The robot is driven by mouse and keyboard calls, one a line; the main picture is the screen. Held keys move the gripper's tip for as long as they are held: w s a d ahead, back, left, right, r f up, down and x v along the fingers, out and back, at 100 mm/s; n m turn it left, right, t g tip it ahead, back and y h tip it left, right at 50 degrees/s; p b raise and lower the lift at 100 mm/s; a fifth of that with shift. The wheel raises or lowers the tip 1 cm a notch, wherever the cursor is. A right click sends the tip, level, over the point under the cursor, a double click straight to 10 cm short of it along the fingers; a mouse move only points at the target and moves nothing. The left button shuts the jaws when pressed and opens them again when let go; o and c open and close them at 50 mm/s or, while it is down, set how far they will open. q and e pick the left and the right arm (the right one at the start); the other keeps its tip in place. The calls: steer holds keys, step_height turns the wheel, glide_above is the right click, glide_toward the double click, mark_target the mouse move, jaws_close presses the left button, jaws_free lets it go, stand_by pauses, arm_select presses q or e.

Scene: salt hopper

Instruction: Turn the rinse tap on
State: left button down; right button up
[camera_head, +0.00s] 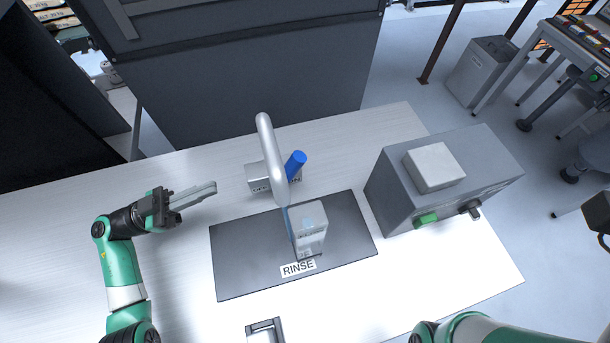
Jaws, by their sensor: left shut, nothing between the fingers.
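The rinse tap is a silver curved spout (268,150) on a grey base (258,180) at the back of the table. Its blue lever (296,164) tilts up and to the right, and the base carries lettering that is partly hidden. A thin blue line, which looks like water, runs down below the spout's mouth.
A grey machine (395,200) with a green button (426,220), a dark knob (470,208) and a pale block (434,166) on top stands right of the mat. A small grey bracket-like thing (265,329) lies at the front edge. The table's left side is clear.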

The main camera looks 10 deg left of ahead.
arm_select(q)
steer(key=b, duration=0.1)
glide_toward(289, 163)
step_height(289, 163, up, 3)
steer(key=d, duration=0.2)
steer(key=shift+n, duration=0.3)
steer(key=w+d+b, duration=0.1)
steer(key=w+d+f+b, duration=0.1)
steer(key=shift+w+d+f, duration=0.3)
steer(key=shift+w, duration=0.05)
